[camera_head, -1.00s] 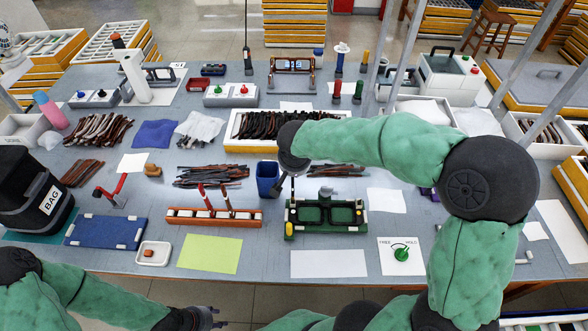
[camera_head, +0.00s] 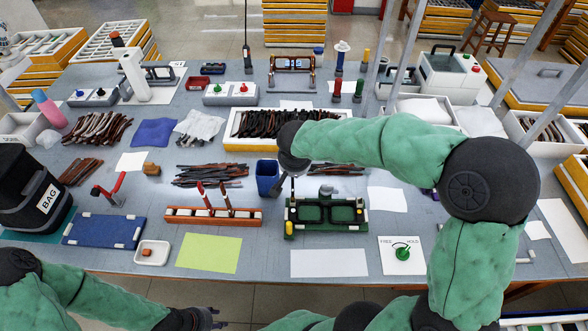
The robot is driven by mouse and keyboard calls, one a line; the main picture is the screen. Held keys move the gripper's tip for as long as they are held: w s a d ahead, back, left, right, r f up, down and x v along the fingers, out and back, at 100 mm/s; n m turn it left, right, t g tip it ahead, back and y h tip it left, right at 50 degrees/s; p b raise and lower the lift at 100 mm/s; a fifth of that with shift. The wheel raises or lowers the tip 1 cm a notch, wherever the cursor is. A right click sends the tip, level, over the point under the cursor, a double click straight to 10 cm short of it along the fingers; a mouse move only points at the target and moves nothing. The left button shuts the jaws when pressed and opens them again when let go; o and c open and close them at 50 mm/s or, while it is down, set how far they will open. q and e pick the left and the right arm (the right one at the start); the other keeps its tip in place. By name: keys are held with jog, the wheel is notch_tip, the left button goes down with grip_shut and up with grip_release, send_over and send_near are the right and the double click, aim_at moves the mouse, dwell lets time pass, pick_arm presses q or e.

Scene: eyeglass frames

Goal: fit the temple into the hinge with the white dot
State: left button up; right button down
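A dark eyeglass frame with two lens openings lies in a green fixture (camera_head: 326,233) at the middle front of the table. Small light spots show near its upper corners; I cannot tell which is the white dot on a hinge. My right gripper (camera_head: 280,187) hangs at the upper left corner of the fixture, beside the blue cup. It is small and partly hidden by its own wrist, so its fingers and any temple in them are unclear. My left gripper (camera_head: 212,318) is off the table's front edge, low in the picture, with no object visible in it.
An orange rack (camera_head: 182,216) with a few upright temples stands left of the fixture. The blue cup (camera_head: 266,180) is close to my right gripper. A FREE/HOLD card with a green knob (camera_head: 402,251) lies right. White (camera_head: 330,263) and yellow-green (camera_head: 209,253) sheets lie in front.

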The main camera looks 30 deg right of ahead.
jog(key=shift+f+b, duration=1)
jog(key=shift+b, duration=0.05)
jog(key=shift+r, duration=0.4)
dwell(0.5)
jog(key=shift+b, duration=0.75)
dwell(1.8)
jog(key=shift+f+b, duration=0.35)
dwell(0.4)
jog(key=c, duration=1.2)
grip_release()
jog(key=shift+r, duration=0.1)
jog(key=p+v, duration=0.3)
jog(key=v, duration=0.4)
jog(key=shift+p, duration=0.3)
